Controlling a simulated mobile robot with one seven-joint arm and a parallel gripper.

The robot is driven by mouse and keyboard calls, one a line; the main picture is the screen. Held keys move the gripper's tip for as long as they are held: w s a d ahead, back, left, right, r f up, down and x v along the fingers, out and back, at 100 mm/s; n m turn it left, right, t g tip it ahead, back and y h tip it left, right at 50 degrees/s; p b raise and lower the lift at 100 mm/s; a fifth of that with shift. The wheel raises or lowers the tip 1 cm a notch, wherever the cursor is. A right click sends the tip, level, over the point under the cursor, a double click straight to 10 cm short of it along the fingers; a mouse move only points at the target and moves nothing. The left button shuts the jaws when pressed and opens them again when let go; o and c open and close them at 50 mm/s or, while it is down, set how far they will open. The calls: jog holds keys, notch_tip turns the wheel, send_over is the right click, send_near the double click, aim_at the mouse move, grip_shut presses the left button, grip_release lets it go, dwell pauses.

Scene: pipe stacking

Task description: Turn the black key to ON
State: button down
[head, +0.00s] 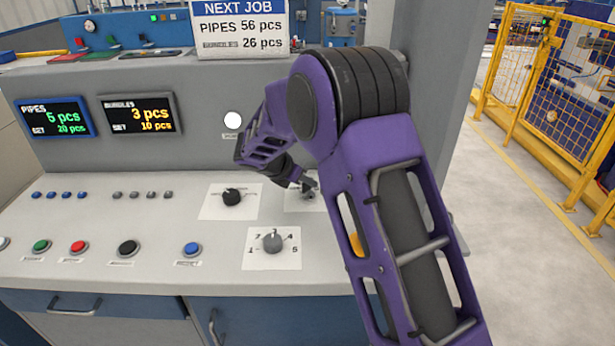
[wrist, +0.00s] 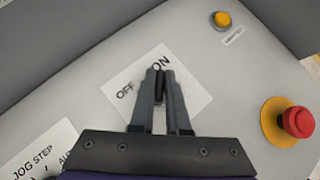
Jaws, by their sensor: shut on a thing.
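The black key (wrist: 160,87) stands on a white label plate (wrist: 190,97) marked OFF and ON in the wrist view. My gripper (wrist: 160,76) is shut on the key, with one finger on each side of it. The fingers cover part of the key and part of the ON lettering, so which mark the key points to cannot be told. In the head view my gripper (head: 307,186) is over the right-hand upper plate (head: 293,205) of the sloped console, and the key is mostly hidden there.
A red emergency button (wrist: 297,122) on a yellow base stands to the right of the key. A yellow button (wrist: 222,19) is farther up. In the head view, a black rotary knob (head: 232,197) is left of my gripper and a grey numbered dial (head: 272,242) is nearer the front.

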dwell(0.4)
jog(key=c, duration=0.9)
grip_release()
jog(key=shift+r, duration=0.1)
jog(key=p+v, duration=0.1)
jog(key=v, duration=1.6)
jog(key=shift+a, duration=0.25)
